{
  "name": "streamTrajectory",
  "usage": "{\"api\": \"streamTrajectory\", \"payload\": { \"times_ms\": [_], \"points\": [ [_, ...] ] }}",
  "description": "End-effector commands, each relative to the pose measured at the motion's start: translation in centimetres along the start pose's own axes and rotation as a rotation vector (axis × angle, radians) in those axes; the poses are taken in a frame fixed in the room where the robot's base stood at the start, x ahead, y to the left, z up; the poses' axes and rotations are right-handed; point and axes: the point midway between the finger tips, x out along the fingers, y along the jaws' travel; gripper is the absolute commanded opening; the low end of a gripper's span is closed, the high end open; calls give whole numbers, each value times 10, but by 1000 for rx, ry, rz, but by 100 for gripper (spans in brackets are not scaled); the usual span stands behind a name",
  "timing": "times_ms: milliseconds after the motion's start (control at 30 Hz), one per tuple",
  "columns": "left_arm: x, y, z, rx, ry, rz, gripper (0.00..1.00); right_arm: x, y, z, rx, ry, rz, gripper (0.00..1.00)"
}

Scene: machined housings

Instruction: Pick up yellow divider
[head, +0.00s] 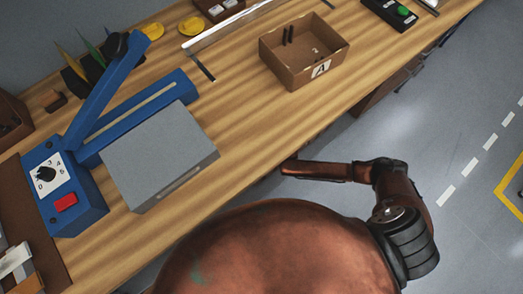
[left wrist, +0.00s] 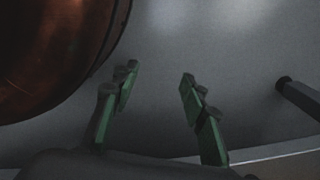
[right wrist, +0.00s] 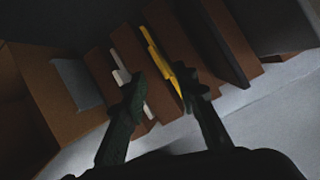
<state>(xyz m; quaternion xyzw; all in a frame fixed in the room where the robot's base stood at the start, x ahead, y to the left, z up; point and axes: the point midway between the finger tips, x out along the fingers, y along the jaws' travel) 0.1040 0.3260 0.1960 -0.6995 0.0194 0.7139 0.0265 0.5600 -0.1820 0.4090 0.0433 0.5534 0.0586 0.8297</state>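In the right wrist view a thin yellow divider (right wrist: 157,57) stands among brown panels, its lower end close to the right-hand finger. My right gripper (right wrist: 160,88) is open, with its fingertips apart at the near edge of these panels. I cannot tell whether a finger touches the divider. In the head view one arm reaches toward the table's front edge and its gripper is hidden. My left gripper (left wrist: 160,78) is open and empty over grey floor. In the head view a thin yellow upright piece (head: 70,60) stands in a dark holder behind the blue machine.
A white piece (right wrist: 121,68) sits among the panels left of the yellow divider. On the wooden table (head: 240,120) are a blue machine (head: 75,205) with a grey block (head: 160,155) and a cardboard box marked A (head: 290,70). Brown furniture (head: 375,95) shows below the table's edge.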

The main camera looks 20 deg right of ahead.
Motion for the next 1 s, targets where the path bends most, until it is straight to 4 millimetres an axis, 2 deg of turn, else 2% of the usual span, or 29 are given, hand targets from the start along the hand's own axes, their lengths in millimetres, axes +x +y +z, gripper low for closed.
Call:
{"api": "streamTrajectory", "payload": {
  "times_ms": [100,233,500,767,1000],
  "points": [
    [4,0,-2,-4,-8,0,40,-2,4,-1,-218,19,-8,28],
    [0,0,-8,-6,-8,1,40,-3,6,-3,-320,28,-11,28],
    [-20,2,-24,-11,-8,5,40,17,6,-3,-330,29,-12,28],
    [-35,6,-35,-11,-5,10,40,27,6,-3,-328,29,-10,28],
    [-68,15,-51,-10,-4,23,40,47,2,-3,-327,30,-11,28]
  ]
}}
